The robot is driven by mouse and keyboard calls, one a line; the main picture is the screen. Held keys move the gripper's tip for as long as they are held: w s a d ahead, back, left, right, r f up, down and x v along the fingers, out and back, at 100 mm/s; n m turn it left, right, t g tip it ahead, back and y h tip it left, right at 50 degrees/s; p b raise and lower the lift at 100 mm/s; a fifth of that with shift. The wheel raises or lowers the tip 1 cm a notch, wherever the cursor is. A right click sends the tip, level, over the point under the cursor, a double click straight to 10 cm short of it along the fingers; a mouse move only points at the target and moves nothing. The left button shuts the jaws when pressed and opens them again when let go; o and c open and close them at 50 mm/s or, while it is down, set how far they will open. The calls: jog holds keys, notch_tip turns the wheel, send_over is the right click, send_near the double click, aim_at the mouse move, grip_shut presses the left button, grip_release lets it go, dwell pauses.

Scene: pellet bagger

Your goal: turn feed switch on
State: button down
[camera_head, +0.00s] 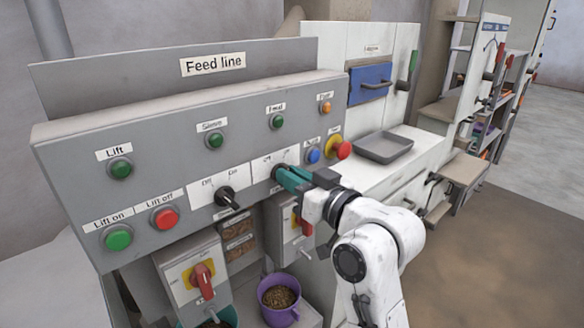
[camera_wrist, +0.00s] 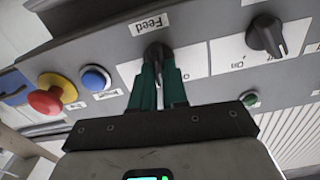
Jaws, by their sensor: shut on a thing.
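The feed switch (camera_wrist: 156,52) is a dark rotary knob on a white plate, beside a label reading "Feed" in the wrist view. My gripper (camera_wrist: 160,62) has its green fingers on both sides of the knob and is shut on it. In the head view, my gripper (camera_head: 281,174) reaches the grey "Feed line" panel (camera_head: 70,167) from the right, and its fingers hide most of the knob. I cannot tell which position the knob points to.
A second dark knob (camera_head: 227,197) sits left of the feed switch. A blue button (camera_head: 313,155) and a red emergency stop (camera_head: 343,150) are close on the right. Red-handled switches (camera_head: 202,279) and a purple bucket (camera_head: 278,305) of pellets are below.

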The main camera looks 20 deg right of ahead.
jog(key=m+p, duration=0.3)
jog(key=m, duration=0.1)
jog(key=shift+d+m, duration=0.1)
jog(key=shift+m, duration=0.3)
jog(key=shift+f, duration=0.1)
jog(key=c, duration=1.1)
grip_release()
jog(key=shift+c, duration=0.2)
jog(key=b+v, duration=0.2)
jog(key=v, duration=0.8)
jog(key=shift+s+d, duration=0.15)
jog(key=shift+s, duration=0.2)
